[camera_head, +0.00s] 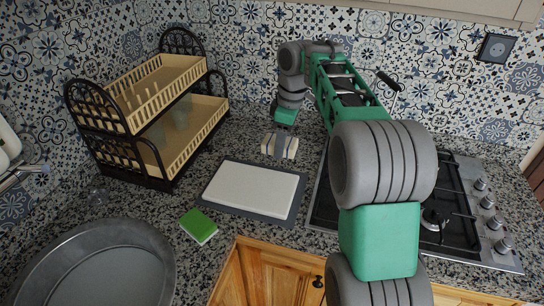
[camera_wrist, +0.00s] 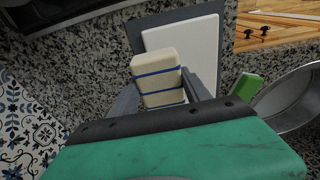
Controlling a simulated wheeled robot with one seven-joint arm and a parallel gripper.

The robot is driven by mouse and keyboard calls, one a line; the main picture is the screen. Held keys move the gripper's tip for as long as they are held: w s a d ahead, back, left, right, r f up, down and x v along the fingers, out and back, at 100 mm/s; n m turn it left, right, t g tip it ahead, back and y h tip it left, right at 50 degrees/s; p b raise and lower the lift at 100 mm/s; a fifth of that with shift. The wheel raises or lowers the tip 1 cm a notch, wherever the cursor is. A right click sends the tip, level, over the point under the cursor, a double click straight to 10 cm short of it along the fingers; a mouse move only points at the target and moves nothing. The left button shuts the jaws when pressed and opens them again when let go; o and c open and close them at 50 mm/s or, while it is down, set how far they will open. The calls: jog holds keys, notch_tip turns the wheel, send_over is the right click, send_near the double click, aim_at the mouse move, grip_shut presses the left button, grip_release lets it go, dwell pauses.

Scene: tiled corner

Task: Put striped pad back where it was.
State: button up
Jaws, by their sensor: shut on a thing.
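The striped pad (camera_wrist: 156,75) is a cream block with thin blue stripes. My gripper (camera_head: 279,148) is shut on it, with a finger on each side in the wrist view. In the head view the pad (camera_head: 292,148) shows at the fingers, just behind the far edge of a white board on a grey mat. Whether the pad touches the counter or hangs above it, I cannot tell. My fingers hide part of it.
The white board (camera_head: 254,188) lies on the grey mat (camera_head: 287,216). A green sponge (camera_head: 198,226) lies in front left, near a round metal basin (camera_head: 95,265). A two-tier dish rack (camera_head: 150,150) stands left. A gas hob (camera_head: 455,205) is right. Speckled counter is bare behind the board.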

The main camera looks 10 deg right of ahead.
jog(key=shift+w, duration=0.1)
jog(key=w+f+p, duration=0.2)
jog(key=w, duration=0.2)
jog(key=w+f+p, duration=0.2)
jog(key=w+f, duration=0.1)
jog(key=w, duration=0.1)
jog(key=w+f+p, duration=0.2)
jog(key=w+f, duration=0.1)
jog(key=w, duration=0.1)
jog(key=shift+w+f, duration=0.15)
jog(key=shift+w, duration=0.15)
jog(key=shift+w+f+p, duration=0.35)
jog(key=shift+f+p, duration=0.1)
jog(key=shift+p, duration=0.15)
jog(key=f, duration=0.3)
jog(key=shift+w+f+p, duration=0.15)
jog(key=shift+w+p, duration=0.15)
jog(key=shift+p, duration=0.05)
jog(key=shift+f, duration=0.2)
jog(key=shift+f+b, duration=0.3)
jog(key=shift+b, duration=0.1)
jog(key=o, duration=1.3)
jog(key=shift+r, duration=0.1)
